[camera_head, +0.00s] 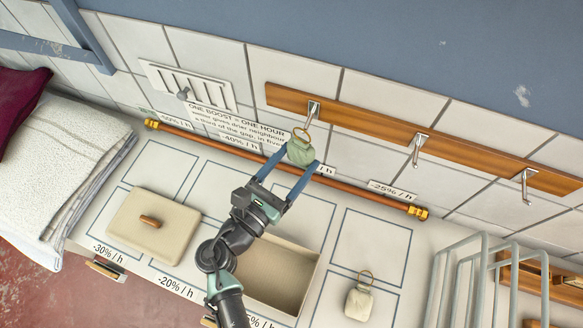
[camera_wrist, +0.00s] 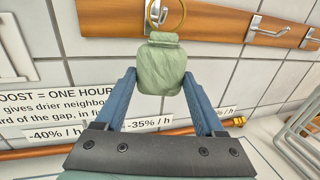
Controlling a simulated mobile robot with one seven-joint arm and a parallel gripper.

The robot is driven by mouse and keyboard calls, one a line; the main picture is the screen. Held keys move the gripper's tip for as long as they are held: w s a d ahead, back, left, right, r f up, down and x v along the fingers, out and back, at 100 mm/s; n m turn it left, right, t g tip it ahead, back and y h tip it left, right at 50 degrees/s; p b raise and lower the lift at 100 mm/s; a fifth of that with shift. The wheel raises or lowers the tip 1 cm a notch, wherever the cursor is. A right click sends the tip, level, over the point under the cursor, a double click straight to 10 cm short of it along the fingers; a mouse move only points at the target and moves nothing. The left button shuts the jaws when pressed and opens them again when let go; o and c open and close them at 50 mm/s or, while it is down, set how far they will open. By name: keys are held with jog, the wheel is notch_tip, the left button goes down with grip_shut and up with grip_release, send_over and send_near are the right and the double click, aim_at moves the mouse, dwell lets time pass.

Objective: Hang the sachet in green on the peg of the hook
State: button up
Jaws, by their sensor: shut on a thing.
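The green sachet (camera_head: 300,152) hangs upright between the fingertips of my gripper (camera_head: 299,161), which is shut on its sides. In the wrist view the sachet (camera_wrist: 160,68) sits between the two blue fingers, with its brass ring (camera_wrist: 185,14) above it. The leftmost metal hook (camera_head: 314,108) on the wooden rail is just above and behind the ring. In the wrist view this hook (camera_wrist: 155,13) shows through the ring's opening. I cannot tell whether its peg passes through the ring or lies behind it.
The wooden rail (camera_head: 369,130) carries two more bare hooks (camera_head: 419,143) to the right. A copper pipe (camera_head: 365,197) runs below. A wire rack (camera_head: 460,262) stands right.

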jog(key=shift+a+b+x, duration=0.2)
jog(key=shift+b+x, duration=0.3)
jog(key=shift+x, duration=0.8)
jog(key=shift+w+d+f+b, duration=0.1)
jog(key=shift+w+f+b, duration=0.45)
jog(key=shift+w+f, duration=0.2)
jog(key=o, duration=1.3)
jog(key=shift+s, duration=0.1)
